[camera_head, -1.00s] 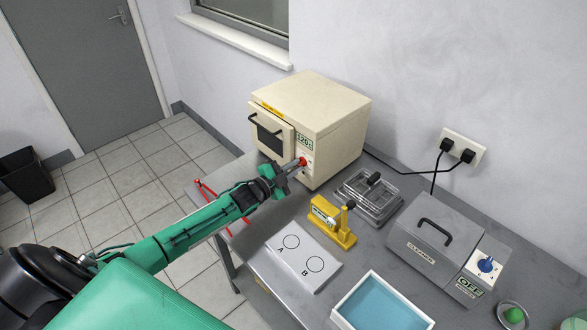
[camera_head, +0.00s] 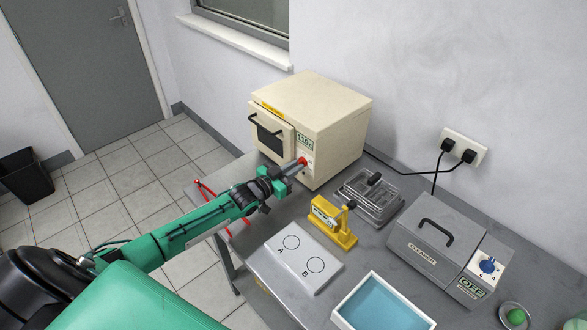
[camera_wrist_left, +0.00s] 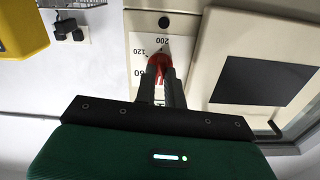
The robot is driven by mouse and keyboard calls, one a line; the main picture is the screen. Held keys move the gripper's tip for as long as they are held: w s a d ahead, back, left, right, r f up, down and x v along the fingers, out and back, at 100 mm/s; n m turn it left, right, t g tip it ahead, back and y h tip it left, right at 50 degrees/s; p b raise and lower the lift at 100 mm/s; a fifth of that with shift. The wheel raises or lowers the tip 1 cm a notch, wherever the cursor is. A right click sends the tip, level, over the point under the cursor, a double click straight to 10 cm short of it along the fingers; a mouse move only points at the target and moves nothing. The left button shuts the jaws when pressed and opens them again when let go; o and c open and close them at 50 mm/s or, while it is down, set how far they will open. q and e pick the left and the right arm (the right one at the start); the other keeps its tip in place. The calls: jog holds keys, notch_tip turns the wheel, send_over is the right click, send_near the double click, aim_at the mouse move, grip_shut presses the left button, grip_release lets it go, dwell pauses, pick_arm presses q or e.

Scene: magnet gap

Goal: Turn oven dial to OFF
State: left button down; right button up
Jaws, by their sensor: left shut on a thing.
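The cream oven (camera_head: 322,112) stands at the back of the table, its door (camera_head: 268,137) closed. Its red dial (camera_head: 302,161) is low on the front panel, right of the door. My left gripper (camera_head: 295,167) reaches in from the left and is shut on the dial. In the left wrist view the red dial (camera_wrist_left: 158,70) sits between the two dark fingers (camera_wrist_left: 160,88). Printed marks 200, 120 and 60 show around it; the fingers hide the rest of the scale, and OFF is not readable. My right gripper is out of view.
A green display (camera_head: 304,142) is lit above the dial. A yellow device (camera_head: 331,222), a lidded metal tray (camera_head: 369,198), a white A/B plate (camera_head: 302,258) and a grey cleaner (camera_head: 435,236) stand on the table. A red rod stand (camera_head: 205,188) is near the left edge.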

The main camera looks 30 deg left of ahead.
pick_arm(q)
jog(key=shift+f+n, duration=0.1)
jog(key=shift+n, duration=0.4)
jog(key=c, duration=1.5)
grip_release()
notch_tip(320, 180, up, 20)
jog(key=b, duration=0.4)
jog(key=shift+s, duration=0.1)
